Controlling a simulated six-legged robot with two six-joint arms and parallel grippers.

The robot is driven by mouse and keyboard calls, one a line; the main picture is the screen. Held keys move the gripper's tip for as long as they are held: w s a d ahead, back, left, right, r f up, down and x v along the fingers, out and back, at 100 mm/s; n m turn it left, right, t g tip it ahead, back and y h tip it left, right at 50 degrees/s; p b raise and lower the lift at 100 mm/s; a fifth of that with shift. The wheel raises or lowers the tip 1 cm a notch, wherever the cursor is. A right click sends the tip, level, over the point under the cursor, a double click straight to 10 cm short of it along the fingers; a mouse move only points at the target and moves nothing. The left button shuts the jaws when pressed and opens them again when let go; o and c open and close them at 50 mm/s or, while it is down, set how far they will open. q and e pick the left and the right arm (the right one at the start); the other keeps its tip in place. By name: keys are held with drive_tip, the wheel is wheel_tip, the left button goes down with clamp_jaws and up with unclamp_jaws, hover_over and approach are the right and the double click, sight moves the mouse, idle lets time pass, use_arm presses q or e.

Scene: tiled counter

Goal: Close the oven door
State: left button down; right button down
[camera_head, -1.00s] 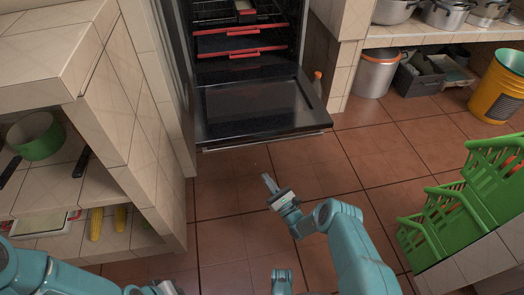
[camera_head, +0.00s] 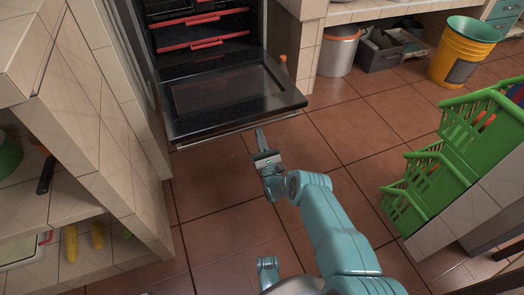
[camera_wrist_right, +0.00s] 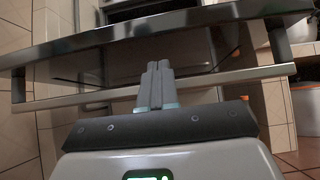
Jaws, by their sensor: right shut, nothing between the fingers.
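The oven door (camera_head: 228,100) hangs open, folded down flat in front of the oven cavity, with its handle bar (camera_head: 240,128) along the near edge. Red-edged racks (camera_head: 200,30) show inside the oven. My right gripper (camera_head: 260,138) is shut and empty, with its fingertips just by the handle at the door's near edge. In the right wrist view the shut fingers (camera_wrist_right: 157,82) point up at the handle bar (camera_wrist_right: 210,85) and the door's edge (camera_wrist_right: 220,14); I cannot tell whether they touch.
Tiled shelves (camera_head: 90,180) stand at the left. Green crates (camera_head: 440,170) stand at the right. A yellow bucket (camera_head: 462,55) and a metal pot (camera_head: 338,50) are at the back right. The tiled floor (camera_head: 350,120) between is clear.

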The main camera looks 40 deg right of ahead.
drive_tip(key=shift+a+r, duration=0.1)
drive_tip(key=shift+r, duration=1.45)
